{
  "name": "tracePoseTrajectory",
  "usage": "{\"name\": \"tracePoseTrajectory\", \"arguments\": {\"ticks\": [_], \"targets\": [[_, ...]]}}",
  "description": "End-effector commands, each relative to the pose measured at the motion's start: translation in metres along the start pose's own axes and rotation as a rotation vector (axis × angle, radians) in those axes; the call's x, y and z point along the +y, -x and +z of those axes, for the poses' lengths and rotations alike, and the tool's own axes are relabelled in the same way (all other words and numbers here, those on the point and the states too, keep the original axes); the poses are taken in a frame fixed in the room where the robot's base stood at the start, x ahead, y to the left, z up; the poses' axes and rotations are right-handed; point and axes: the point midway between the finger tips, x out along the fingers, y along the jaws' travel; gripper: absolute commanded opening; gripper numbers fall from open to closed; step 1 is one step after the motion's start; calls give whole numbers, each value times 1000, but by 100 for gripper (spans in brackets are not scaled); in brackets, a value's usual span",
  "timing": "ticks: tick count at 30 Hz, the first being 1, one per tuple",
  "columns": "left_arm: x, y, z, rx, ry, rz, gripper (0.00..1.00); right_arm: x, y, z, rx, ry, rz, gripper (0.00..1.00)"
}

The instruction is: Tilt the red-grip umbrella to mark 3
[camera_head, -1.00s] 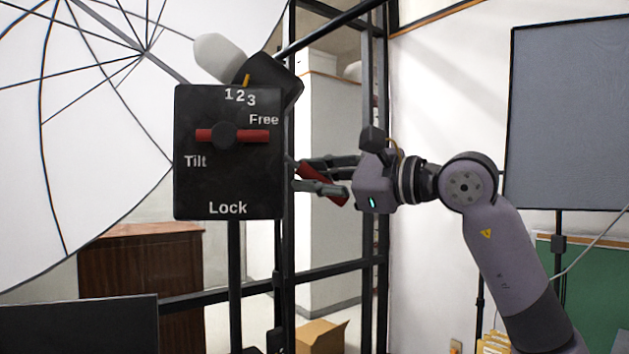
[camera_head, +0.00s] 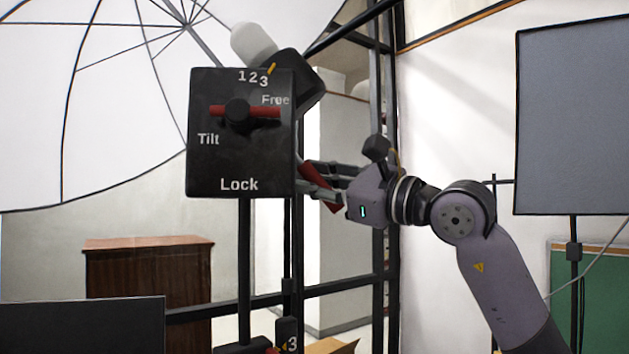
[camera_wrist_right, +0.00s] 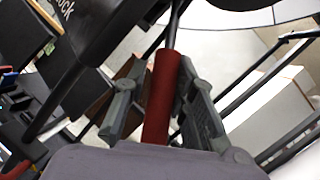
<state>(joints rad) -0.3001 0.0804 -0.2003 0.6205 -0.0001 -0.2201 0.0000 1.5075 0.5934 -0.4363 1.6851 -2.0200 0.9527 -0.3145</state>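The umbrella (camera_head: 110,95) has a white canopy on the left and a black tilt box (camera_head: 240,160) on a pole. The box bears marks 1, 2, 3 along its top, and a yellow pointer (camera_head: 271,68) stands just above and right of the 3. A red lever (camera_head: 260,112) lies almost level, its right end below "Free". The red grip (camera_head: 322,186) slants behind the box's right side; it also shows in the wrist view (camera_wrist_right: 161,100). My right gripper (camera_head: 313,180) is shut on the red grip, one finger either side. My left gripper is out of view.
A black frame (camera_head: 379,270) stands behind the box. A grey panel (camera_head: 572,115) on a stand is at the right, with a green board (camera_head: 590,290) below it. A brown wooden cabinet (camera_head: 147,285) is at the lower left.

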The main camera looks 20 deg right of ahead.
Motion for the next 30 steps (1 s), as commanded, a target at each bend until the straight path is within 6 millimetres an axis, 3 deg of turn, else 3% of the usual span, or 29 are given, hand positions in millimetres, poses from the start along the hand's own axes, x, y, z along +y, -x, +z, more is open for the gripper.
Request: {"name": "tracePoseTrajectory", "arguments": {"ticks": [6,17,20,30], "targets": [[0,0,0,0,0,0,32,-1,0,0,-1,2,-2,40],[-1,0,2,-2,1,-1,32,-2,6,0,-1,3,-5,40],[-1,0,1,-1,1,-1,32,-3,19,0,-2,3,-7,40],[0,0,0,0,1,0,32,-2,89,-1,1,4,-6,40]]}}
